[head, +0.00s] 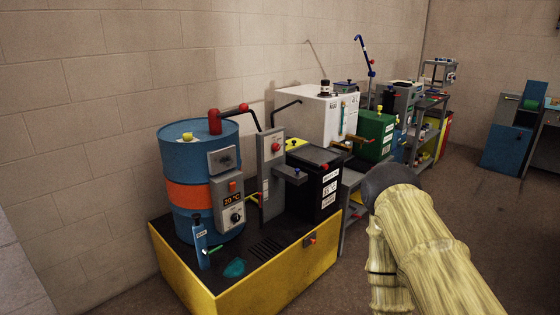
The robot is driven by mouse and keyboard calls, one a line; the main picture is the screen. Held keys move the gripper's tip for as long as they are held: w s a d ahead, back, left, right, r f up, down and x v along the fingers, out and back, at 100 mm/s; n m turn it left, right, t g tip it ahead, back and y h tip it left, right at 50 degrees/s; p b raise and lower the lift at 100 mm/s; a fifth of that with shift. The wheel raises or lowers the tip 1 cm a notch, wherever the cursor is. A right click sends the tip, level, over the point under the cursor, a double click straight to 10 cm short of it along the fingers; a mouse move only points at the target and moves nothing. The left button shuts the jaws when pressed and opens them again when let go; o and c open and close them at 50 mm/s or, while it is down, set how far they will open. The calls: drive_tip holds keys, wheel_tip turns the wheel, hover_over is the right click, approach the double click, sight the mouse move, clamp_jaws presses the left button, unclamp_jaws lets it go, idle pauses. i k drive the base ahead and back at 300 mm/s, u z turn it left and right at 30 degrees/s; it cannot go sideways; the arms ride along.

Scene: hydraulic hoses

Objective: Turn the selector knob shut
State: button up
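A round black knob (237,217) with a light mark sits low on a grey control box (231,204). I take it for the selector knob, but its label is too small to read. The box is on the front of a blue drum (190,157) with an orange band, and has a small lit display reading about 20 °C and an orange-red button above the knob. My gripper is not in view. Only my pale yellow, wood-grained arm shows at the lower right, bent at a dark joint, well to the right of the knob.
The drum stands on a yellow containment pallet (256,289) with a dark grated top. A blue bottle (200,243) and a teal scoop-like thing (234,267) are in front of it. A black container (318,180) stands to the right. Open floor lies at the right.

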sight(275, 147)
drive_tip(key=u, duration=0.8)
drive_tip(key=i, duration=0.8)
drive_tip(key=z, duration=0.1)
